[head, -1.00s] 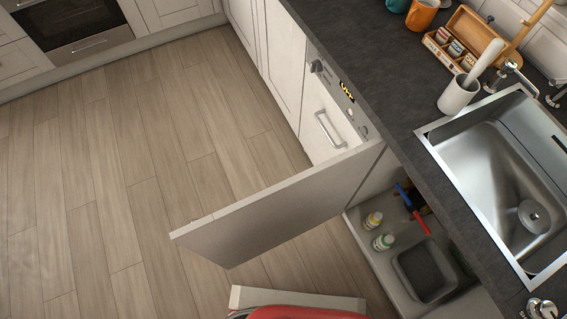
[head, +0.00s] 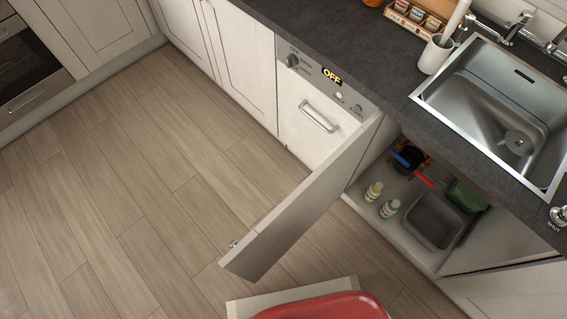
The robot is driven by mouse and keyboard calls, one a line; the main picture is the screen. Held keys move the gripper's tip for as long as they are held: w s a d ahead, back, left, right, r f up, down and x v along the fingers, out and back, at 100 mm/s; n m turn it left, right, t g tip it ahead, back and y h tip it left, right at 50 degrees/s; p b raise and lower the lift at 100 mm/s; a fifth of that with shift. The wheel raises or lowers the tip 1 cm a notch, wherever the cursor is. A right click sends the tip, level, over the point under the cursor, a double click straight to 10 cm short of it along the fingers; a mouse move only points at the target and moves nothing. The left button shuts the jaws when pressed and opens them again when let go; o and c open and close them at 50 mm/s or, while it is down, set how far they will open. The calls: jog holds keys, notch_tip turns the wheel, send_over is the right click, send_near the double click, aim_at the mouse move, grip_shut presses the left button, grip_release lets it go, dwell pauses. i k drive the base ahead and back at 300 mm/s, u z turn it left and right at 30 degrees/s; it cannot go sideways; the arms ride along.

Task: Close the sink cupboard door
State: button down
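The sink cupboard door (head: 300,222) stands wide open, swung out over the floor from its hinge side next to the dishwasher. A small metal fitting (head: 233,243) shows at its free edge. The sink cupboard (head: 448,262) is open below the sink, with its inside in plain view. My gripper is not in view.
Two small bottles (head: 373,191), a grey tub (head: 434,221) and red- and blue-handled items (head: 413,170) are inside the cupboard. The dishwasher (head: 316,118) is left of it. A red rounded thing (head: 325,307) on a pale slab lies below the door. The floor to the left is clear.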

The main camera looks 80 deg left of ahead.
aim_at(250, 259)
jog(key=u, duration=0.05)
jog(key=k, duration=2.35)
jog(key=u, duration=1.1)
jog(key=i, duration=1)
jog(key=z, duration=0.1)
